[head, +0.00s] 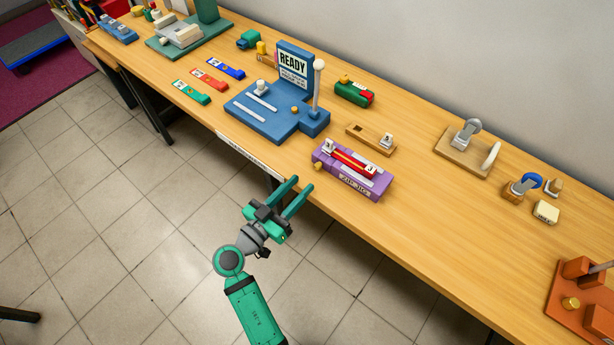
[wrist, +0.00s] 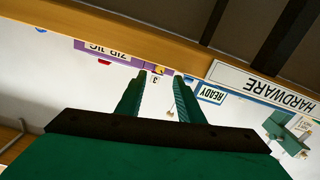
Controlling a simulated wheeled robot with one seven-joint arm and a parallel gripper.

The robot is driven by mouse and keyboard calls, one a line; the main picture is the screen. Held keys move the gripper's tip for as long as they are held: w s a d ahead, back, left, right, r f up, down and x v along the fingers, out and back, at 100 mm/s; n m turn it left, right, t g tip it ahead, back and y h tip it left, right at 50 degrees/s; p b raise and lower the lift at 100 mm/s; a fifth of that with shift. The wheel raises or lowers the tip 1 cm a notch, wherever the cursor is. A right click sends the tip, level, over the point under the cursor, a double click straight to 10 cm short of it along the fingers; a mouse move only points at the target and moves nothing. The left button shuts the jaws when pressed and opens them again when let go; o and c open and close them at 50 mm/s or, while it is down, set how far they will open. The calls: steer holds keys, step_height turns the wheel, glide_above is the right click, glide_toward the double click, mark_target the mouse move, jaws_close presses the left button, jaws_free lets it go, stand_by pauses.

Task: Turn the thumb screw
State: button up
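A small yellow knob (head: 318,166), which looks like the thumb screw, sticks out of the front left end of the purple zip jig (head: 350,188). In the wrist view the knob (wrist: 160,70) shows between my fingertips, beyond them. The jig's label (wrist: 105,51) is upside down there. A red bar (head: 352,160) with white end blocks lies on the jig. My gripper (head: 301,184) is open and empty, off the table's front edge, with its fingers pointing toward the jig's left end. A gap separates it from the knob. The knob's own angle is too small to tell.
The blue READY fixture (head: 275,122) stands left of the jig, with a white-topped post. A wooden slotted block (head: 362,131) lies behind the jig. An orange fixture with a brass knob (head: 571,303) is at the far right. The table front bears a HARDWARE label (wrist: 265,88).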

steer(key=shift+v, duration=2)
